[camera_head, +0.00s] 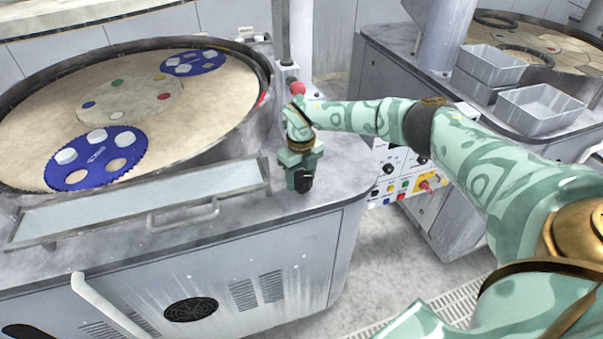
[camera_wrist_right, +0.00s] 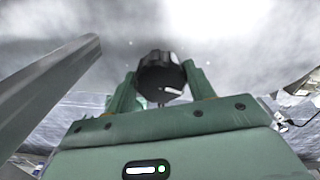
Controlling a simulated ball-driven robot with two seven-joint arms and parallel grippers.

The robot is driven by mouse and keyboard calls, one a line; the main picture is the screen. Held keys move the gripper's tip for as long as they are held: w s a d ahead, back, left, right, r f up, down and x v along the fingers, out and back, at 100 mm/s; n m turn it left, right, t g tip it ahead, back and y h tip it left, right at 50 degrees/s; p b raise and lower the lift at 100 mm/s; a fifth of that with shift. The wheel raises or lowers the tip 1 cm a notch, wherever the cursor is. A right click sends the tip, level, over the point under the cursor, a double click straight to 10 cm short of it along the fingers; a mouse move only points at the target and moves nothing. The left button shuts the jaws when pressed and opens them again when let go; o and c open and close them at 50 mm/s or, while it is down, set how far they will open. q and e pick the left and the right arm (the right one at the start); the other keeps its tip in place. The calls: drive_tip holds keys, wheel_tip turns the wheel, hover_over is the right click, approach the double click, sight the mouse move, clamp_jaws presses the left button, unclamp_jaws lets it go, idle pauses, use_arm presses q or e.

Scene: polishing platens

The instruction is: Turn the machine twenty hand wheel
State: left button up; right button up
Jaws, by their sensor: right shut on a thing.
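The hand wheel is a small black knob (camera_wrist_right: 158,76) in the right wrist view, with a pale mark near its lower right edge. It also shows as a dark knob (camera_head: 303,182) in the head view, near the front right corner of the left machine's top. My right gripper (camera_head: 302,168) reaches down to it from above. In the right wrist view my right gripper (camera_wrist_right: 160,88) has one green finger on each side of the knob and is shut on it. The fingers hide the knob's sides. My left gripper is in neither view.
The polishing platen (camera_head: 215,105) with blue carriers (camera_head: 98,158) lies behind and left. A long metal tray (camera_head: 150,198) with a handle is left of the knob. A red button (camera_head: 297,88) stands behind my wrist. Grey bins (camera_head: 540,108) are on the right machine.

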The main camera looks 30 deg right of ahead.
sight(301, 176)
drive_tip(key=shift+r+n, duration=0.1)
drive_tip(key=shift+n, duration=1.2)
drive_tip(key=shift+p, duration=0.3)
drive_tip(key=o, duration=1)
drive_tip(key=shift+c, duration=0.2)
wheel_tip(301, 176, up, 16)
drive_tip(key=p, duration=0.1)
drive_tip(key=shift+r, duration=0.15)
